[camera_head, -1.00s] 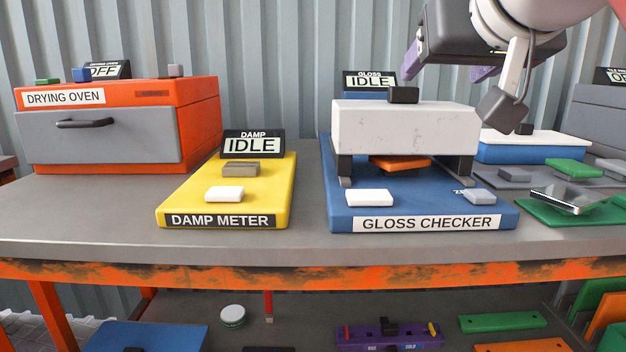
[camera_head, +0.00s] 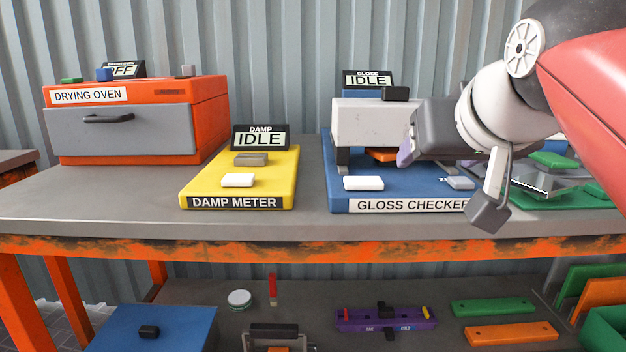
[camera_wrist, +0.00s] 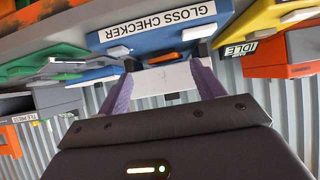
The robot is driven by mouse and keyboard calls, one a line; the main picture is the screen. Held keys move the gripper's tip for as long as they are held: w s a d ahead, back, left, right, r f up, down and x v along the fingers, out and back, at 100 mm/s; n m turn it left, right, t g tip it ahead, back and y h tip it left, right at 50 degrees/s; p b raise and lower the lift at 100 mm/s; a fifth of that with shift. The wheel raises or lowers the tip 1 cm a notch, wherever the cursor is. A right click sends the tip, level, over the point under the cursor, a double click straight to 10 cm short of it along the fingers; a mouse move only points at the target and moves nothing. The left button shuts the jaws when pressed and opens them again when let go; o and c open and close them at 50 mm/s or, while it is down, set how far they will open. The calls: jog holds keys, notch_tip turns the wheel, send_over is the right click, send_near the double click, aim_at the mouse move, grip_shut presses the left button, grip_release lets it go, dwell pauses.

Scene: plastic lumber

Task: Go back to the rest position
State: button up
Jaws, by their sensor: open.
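My gripper (camera_head: 404,152) is in front of the gloss checker's white head, at its right side in the head view, with one purple finger showing. In the wrist view my gripper (camera_wrist: 160,82) has its two purple fingers spread apart with nothing held between them. The white head of the gloss checker (camera_wrist: 165,78) shows beyond them. The gloss checker (camera_head: 341,192) is a blue base with a sign reading IDLE. An orange piece (camera_head: 378,156) lies under its white head, partly hidden by my gripper. My arm hides the checker's right part.
The yellow damp meter (camera_head: 190,188), reading IDLE, stands left of the checker. The orange drying oven (camera_head: 210,115) is shut at the far left. Green and grey items lie behind my arm. The lower shelf holds a purple fixture (camera_head: 350,320) and green and orange planks.

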jog(key=s+f+g+p, duration=0.1)
jog(key=s+f+g, duration=0.2)
jog(key=f, duration=1.1)
jog(key=s+f+g+p, duration=0.1)
jog(key=s+f, duration=0.6)
jog(key=f, duration=0.8)
jog(key=shift+s+g+p, duration=0.15)
jog(key=shift+g+p, duration=0.25)
jog(key=shift+g, duration=0.5)
